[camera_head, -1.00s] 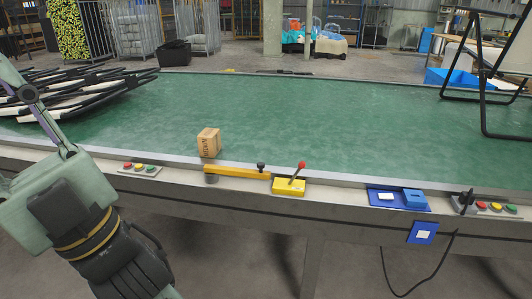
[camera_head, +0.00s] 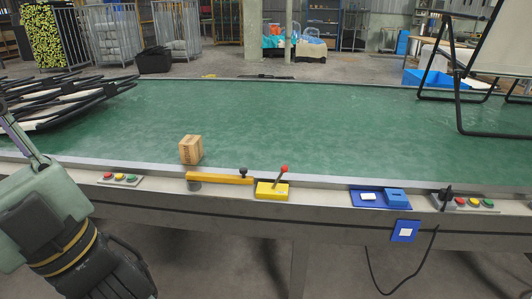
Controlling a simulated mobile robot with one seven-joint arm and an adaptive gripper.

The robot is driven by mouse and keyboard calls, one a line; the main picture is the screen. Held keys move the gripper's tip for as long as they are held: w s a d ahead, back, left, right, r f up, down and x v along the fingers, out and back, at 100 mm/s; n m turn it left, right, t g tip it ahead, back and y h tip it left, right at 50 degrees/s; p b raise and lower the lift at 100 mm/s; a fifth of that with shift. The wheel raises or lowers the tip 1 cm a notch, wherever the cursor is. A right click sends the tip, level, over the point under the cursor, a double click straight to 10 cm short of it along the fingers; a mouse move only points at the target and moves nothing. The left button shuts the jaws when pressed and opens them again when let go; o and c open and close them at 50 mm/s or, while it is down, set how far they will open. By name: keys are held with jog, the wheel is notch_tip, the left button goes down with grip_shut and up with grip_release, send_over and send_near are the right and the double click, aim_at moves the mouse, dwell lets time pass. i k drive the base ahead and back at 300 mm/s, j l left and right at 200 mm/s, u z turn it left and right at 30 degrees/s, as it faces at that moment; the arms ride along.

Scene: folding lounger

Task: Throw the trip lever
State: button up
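A lever with a red knob (camera_head: 284,170) stands tilted to the right on a yellow base (camera_head: 271,190) on the near rail of the green table. Just left of it a yellow bar (camera_head: 222,179) with a black knob (camera_head: 243,172) lies along the rail. I cannot tell which of the two is the trip lever. My gripper (camera_head: 118,282) is at the lower left, below and in front of the rail, well apart from both. Its fingertips are dark and bunched in view, so whether it is open or shut is unclear.
A cardboard box (camera_head: 191,150) stands on the green table (camera_head: 300,120) behind the bar. Button panels sit at left (camera_head: 119,179) and right (camera_head: 467,202). A blue tray (camera_head: 366,197) lies on the rail, and a black cable (camera_head: 420,270) hangs below. Folded frames (camera_head: 70,98) lie at far left.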

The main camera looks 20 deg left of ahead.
aim_at(284, 168)
jog(key=i+j+u, duration=0.1)
jog(key=i+u, duration=0.2)
jog(key=i, duration=0.75)
